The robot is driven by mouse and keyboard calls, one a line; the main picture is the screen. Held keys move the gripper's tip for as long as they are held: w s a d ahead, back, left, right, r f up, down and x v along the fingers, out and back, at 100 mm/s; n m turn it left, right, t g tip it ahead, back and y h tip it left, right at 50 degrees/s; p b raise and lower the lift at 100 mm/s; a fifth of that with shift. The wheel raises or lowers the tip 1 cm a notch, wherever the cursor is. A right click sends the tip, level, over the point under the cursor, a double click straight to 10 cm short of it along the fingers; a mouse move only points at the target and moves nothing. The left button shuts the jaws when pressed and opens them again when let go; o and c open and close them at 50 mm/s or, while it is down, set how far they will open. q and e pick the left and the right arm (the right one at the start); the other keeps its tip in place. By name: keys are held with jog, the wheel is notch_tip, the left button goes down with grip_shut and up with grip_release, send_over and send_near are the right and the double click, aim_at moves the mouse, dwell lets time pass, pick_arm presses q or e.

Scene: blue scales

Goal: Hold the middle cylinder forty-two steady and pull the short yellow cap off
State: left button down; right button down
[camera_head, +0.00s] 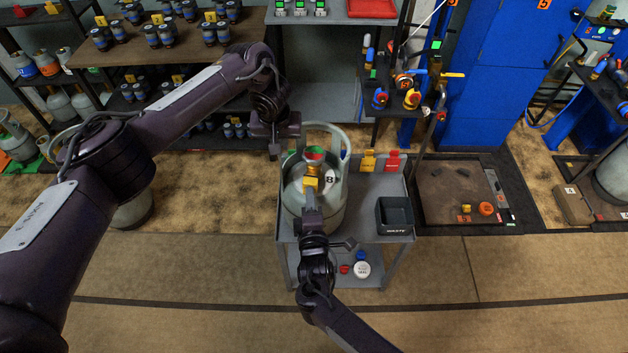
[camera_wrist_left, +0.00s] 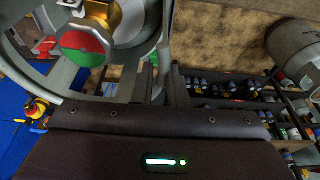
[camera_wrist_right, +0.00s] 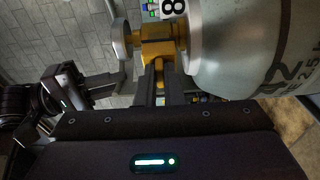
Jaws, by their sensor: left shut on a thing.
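The grey cylinder (camera_head: 333,205) stands upright on a small grey cart in the head view. Part of its number, ending in 2, shows in the right wrist view (camera_wrist_right: 250,60). My left gripper (camera_head: 276,150) is shut on the cylinder's collar at its left side; the collar wall (camera_wrist_left: 165,35) runs between its fingers in the left wrist view. A red and green disc (camera_wrist_left: 88,45) sits on the valve inside the collar. The yellow cap (camera_wrist_right: 158,70) is between the fingers of my right gripper (camera_wrist_right: 160,88). I cannot tell whether those fingers press on it.
On the cart, a dark open bin (camera_head: 395,215) stands right of the cylinder, with a yellow tag (camera_head: 368,160) and a red tag (camera_head: 392,160) behind it. A scale platform (camera_head: 460,192) lies on the floor to the right. Shelves fill the back left.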

pick_arm(q)
jog(key=shift+a, duration=0.15)
pick_arm(e)
jog(key=shift+s, duration=0.3)
jog(key=shift+s+a, duration=0.25)
jog(key=shift+s, duration=1.05)
jog(key=shift+s, duration=0.1)
jog(key=shift+s+a, duration=0.2)
jog(key=shift+s, duration=0.75)
jog(key=shift+s+a, duration=0.15)
jog(key=shift+s, duration=0.8)
jog(key=shift+s+a, duration=0.2)
jog(key=shift+s, duration=0.75)
pick_arm(q)
jog(key=c, duration=1.4)
grip_release()
jog(key=shift+o, duration=0.2)
